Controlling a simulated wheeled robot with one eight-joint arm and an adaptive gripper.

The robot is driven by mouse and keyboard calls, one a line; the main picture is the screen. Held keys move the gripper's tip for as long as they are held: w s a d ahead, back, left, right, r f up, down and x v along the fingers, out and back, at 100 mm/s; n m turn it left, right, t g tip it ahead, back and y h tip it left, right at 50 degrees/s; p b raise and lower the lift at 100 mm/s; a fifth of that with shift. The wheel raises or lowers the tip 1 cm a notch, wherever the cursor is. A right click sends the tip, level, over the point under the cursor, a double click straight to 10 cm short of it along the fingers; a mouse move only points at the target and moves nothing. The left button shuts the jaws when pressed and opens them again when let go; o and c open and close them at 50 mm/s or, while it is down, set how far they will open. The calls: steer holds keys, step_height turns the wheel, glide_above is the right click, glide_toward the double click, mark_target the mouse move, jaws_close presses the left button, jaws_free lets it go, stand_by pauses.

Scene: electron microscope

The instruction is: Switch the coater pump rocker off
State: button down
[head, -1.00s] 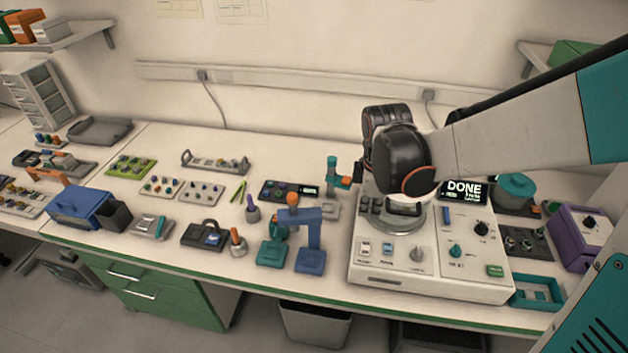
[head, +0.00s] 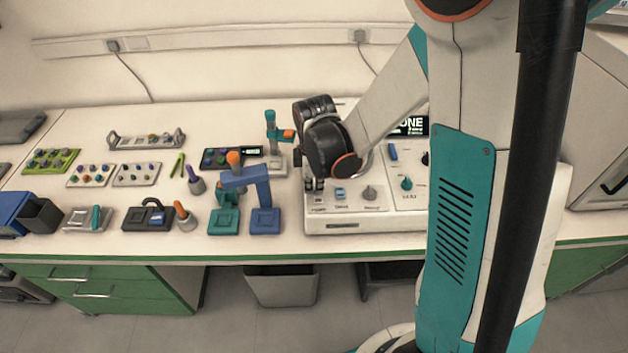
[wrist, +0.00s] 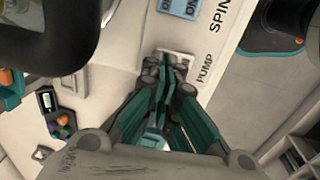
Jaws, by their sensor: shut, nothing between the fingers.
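The coater (head: 345,226) is a white box on the bench, with a row of controls along its front. In the wrist view, the pump rocker's pale plate (wrist: 181,56) sits beside the PUMP label and is partly hidden by my fingertips. My gripper (wrist: 166,68) is shut and empty, its teal fingers together over the rocker's near side. I cannot tell whether they touch it, nor which way the rocker is tipped. The blue SPIN rocker (wrist: 180,8), marked ON, is just beyond; it also shows in the head view (head: 341,192).
The coater's knob (head: 370,193) stands right of the rockers. A blue stand (head: 264,215) and a teal stand (head: 223,218) are on the bench to the left. A display (head: 410,125) is behind my arm. My own body hides the coater's right side.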

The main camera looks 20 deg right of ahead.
steer(key=shift+f, duration=0.2)
steer(key=shift+w+f+b, duration=0.15)
steer(key=shift+f+b, duration=0.35)
steer(key=shift+b, duration=0.05)
steer(key=shift+r, duration=0.2)
steer(key=shift+s, duration=0.2)
